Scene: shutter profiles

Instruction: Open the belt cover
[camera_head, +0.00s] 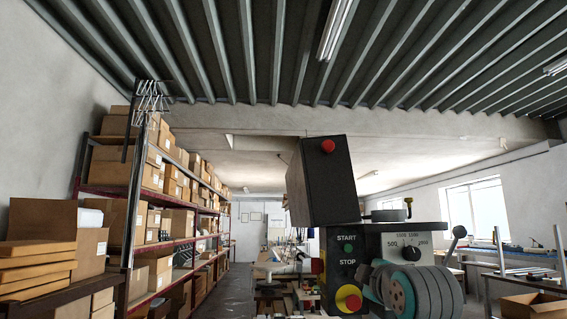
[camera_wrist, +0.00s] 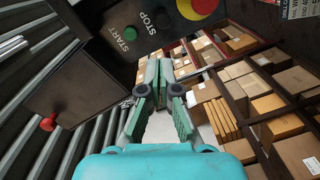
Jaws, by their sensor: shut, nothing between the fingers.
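The belt cover (camera_head: 329,185) looks like a dark box with a red knob (camera_head: 327,146) on its face. It stands slightly tilted above the machine's START/STOP panel (camera_head: 349,270). In the wrist view the cover (camera_wrist: 85,95) is at left, with its red knob (camera_wrist: 48,123) near the left edge. My gripper (camera_wrist: 158,75) is shut and empty, its fingertips in the middle of the wrist view. The fingers appear to the right of the cover, apart from the knob. I cannot make out the fingers in the head view.
The machine's grey head (camera_head: 400,240) with a dial is right of the cover. A lever with a round knob (camera_head: 459,232) sticks up there. Shelves of cardboard boxes (camera_head: 150,210) line the left. A workbench (camera_head: 520,268) stands at right. Space left of the cover looks open.

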